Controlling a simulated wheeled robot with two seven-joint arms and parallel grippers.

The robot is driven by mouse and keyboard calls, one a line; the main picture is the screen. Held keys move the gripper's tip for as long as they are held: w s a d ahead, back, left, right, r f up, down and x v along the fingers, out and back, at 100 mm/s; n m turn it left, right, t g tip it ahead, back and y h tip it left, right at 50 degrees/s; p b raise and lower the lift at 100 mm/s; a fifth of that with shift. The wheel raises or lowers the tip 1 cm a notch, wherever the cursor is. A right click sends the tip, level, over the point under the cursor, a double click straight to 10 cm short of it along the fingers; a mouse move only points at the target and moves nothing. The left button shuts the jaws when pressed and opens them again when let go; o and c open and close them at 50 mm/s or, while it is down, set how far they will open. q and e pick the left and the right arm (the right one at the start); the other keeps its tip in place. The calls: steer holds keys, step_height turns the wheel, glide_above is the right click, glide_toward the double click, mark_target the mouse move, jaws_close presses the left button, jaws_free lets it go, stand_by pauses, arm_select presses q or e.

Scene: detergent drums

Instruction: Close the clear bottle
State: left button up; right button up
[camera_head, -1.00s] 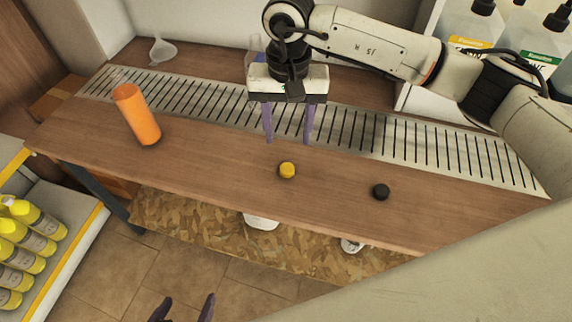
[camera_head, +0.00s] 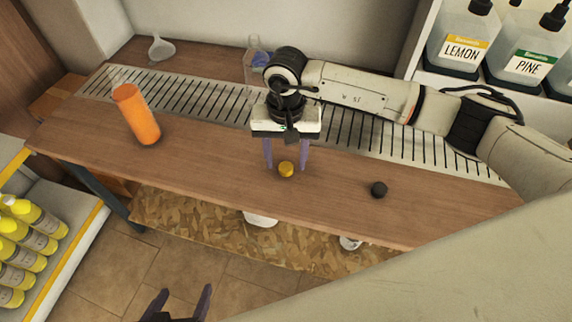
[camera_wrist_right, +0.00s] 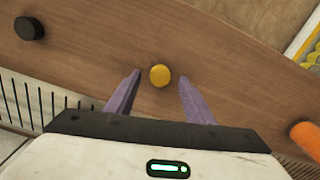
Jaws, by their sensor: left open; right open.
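A clear bottle (camera_head: 254,60) stands at the back of the counter, partly hidden by my right arm; its top is hard to make out. A yellow cap (camera_head: 286,169) lies on the wooden counter, and a black cap (camera_head: 379,189) lies to its right. My right gripper (camera_head: 286,166) is open and points down over the yellow cap. In the right wrist view the yellow cap (camera_wrist_right: 160,75) shows between the two fingertips, with a gap on each side. My left gripper (camera_head: 180,298) is open and empty at the bottom edge, in front of the counter.
An orange bottle (camera_head: 136,114) stands on the counter at left, near the slotted metal drain strip (camera_head: 190,97). A clear funnel (camera_head: 161,48) is at the back left. Lemon (camera_head: 463,40) and pine (camera_head: 523,65) drums sit on a back-right shelf. Yellow bottles (camera_head: 27,225) stand at lower left.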

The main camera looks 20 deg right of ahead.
mark_target(286, 166)
steer(key=shift+f, duration=0.65)
steer(key=c, duration=1.1)
step_height(286, 166, up, 10)
steer(key=shift+b, duration=0.3)
